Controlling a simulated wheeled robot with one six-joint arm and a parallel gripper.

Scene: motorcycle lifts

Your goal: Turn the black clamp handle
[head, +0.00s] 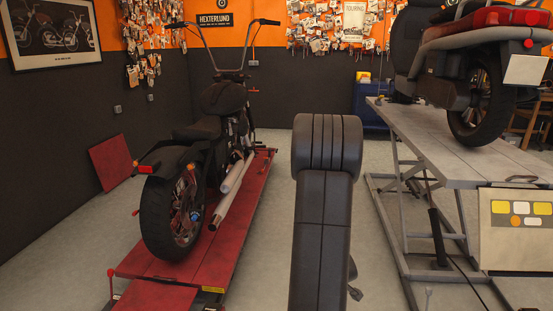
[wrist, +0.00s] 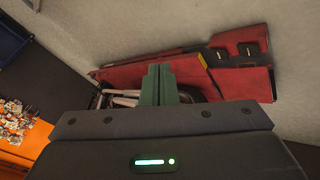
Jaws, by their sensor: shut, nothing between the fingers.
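I cannot pick out the black clamp handle for certain in either view. A red motorcycle lift (head: 235,225) with a black motorcycle (head: 212,125) upright on it stands left of centre in the head view. The red lift (wrist: 225,82) also shows in the wrist view, beyond my gripper, lying across the picture. My gripper (wrist: 158,72) shows there as two green fingers, shut together with nothing between them, apart from the lift. The fingers and the dark gripper body hide part of the lift and of the motorcycle. In the head view my arm hides the gripper.
A grey lift (head: 450,160) bearing a red-and-black motorcycle (head: 460,70) stands at the right. A control box (head: 515,230) with yellow and white buttons is at its near end. A red panel (head: 112,163) leans on the left wall. Bare floor lies between the lifts, partly hidden by my arm.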

